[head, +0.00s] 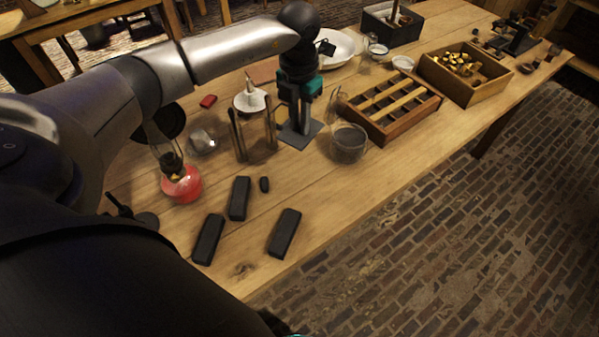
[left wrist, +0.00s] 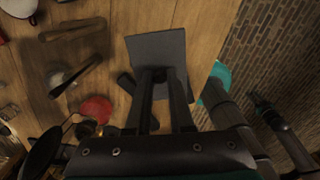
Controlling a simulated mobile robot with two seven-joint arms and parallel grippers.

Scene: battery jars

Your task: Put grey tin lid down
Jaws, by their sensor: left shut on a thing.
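The grey tin lid (head: 291,139) is a flat, dark grey square plate. My left gripper (head: 299,122) is shut on it from above, pointing down over the middle of the table. In the left wrist view the lid (left wrist: 157,48) lies level beyond the two dark fingers (left wrist: 165,80). I cannot tell whether its underside touches the table or hangs just above it. Dark, teal-marked parts at the right of the left wrist view seem to be my right arm; the state of its gripper does not show.
A glass jar (head: 348,146) and a slotted wooden crate (head: 398,128) stand close right of the lid. A red lamp (head: 182,186) and black blocks (head: 285,233) lie nearer. A box of brass pieces (head: 480,94) stands farther right. Bare wood lies in front.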

